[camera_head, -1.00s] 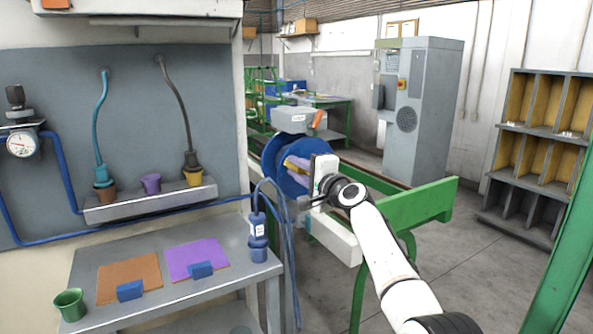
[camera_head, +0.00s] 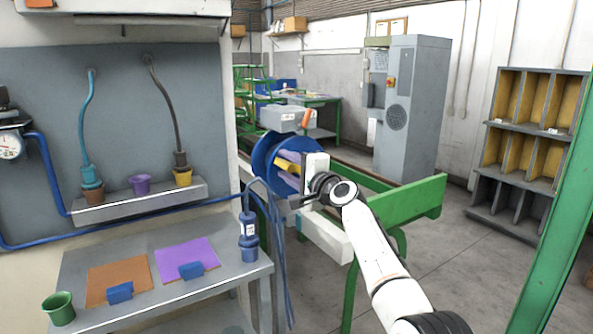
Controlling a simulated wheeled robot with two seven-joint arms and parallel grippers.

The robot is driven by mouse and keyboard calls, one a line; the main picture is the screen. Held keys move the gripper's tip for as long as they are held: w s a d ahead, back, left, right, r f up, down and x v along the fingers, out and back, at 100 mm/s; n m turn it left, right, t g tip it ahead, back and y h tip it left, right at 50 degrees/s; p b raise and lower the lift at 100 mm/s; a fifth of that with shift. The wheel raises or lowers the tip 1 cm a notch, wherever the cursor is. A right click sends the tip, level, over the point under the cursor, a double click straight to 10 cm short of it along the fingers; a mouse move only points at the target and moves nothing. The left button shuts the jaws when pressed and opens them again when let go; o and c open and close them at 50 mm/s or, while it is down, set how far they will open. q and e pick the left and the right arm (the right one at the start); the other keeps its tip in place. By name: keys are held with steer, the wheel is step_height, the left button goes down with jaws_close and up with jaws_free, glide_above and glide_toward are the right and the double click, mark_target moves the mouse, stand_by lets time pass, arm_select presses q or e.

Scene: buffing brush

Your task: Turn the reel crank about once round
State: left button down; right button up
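The reel has a blue round flange (camera_head: 262,158), with purple and yellow bars (camera_head: 289,164) showing between it and my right gripper. It sits at the end of a green-framed bench in the middle of the view. My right arm comes in from the lower right, and its gripper (camera_head: 309,180) is right in front of the reel. The gripper body hides part of the reel, and I cannot make out the crank. The fingers are not clear enough to tell open from shut or whether they touch anything. My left gripper is not in view.
A grey box with an orange lever (camera_head: 306,118) stands above the reel. A green beam (camera_head: 400,207) runs beside my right arm. A grey table (camera_head: 215,279) with mats, a blue bottle (camera_head: 248,228) and hanging blue hoses is at left.

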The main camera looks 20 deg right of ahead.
steer(key=shift+s+d, duration=0.1)
steer(key=shift+s, duration=0.2)
steer(key=p+v, duration=0.1)
steer(key=v, duration=0.8)
steer(key=shift+s, duration=0.2)
